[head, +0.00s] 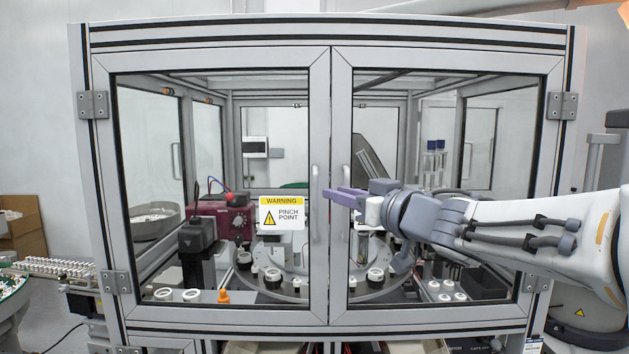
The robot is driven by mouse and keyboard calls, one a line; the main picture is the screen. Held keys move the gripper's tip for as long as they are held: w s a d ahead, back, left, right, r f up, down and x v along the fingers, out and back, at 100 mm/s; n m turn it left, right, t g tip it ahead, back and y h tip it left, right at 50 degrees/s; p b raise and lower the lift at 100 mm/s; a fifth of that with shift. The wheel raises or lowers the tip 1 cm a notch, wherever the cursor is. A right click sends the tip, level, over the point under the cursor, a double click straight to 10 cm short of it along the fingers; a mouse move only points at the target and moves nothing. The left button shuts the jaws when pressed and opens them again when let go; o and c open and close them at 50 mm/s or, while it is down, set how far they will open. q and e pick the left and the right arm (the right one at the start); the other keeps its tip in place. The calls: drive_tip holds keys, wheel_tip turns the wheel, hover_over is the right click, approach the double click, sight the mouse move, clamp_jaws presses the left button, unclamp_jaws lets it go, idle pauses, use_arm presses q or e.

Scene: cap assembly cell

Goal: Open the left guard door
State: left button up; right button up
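The left guard door (102,215) is a glass panel in a grey metal frame, hinged at its left side. It is closed and meets the right guard door (543,190) at the middle. Its upright handle (315,205) is on its right stile. My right gripper (330,190), with purple fingers, reaches in from the right in front of the right door. Its fingertips are just right of the left door's handle, apart from it in the picture. The fingers look parted and nothing shows between them. My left gripper is not in view.
A yellow and white pinch point sign (282,213) is on the left door's glass. The right door's handle (346,250) is partly behind my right gripper. A feeder rail (50,268) stands at the lower left. The space before the left door looks clear.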

sight(317, 187)
drive_tip(key=p+x, duration=0.1)
drive_tip(key=x, duration=0.7)
drive_tip(key=shift+w+a, duration=0.1)
drive_tip(key=shift+a, duration=0.05)
clamp_jaws()
idle(1.1)
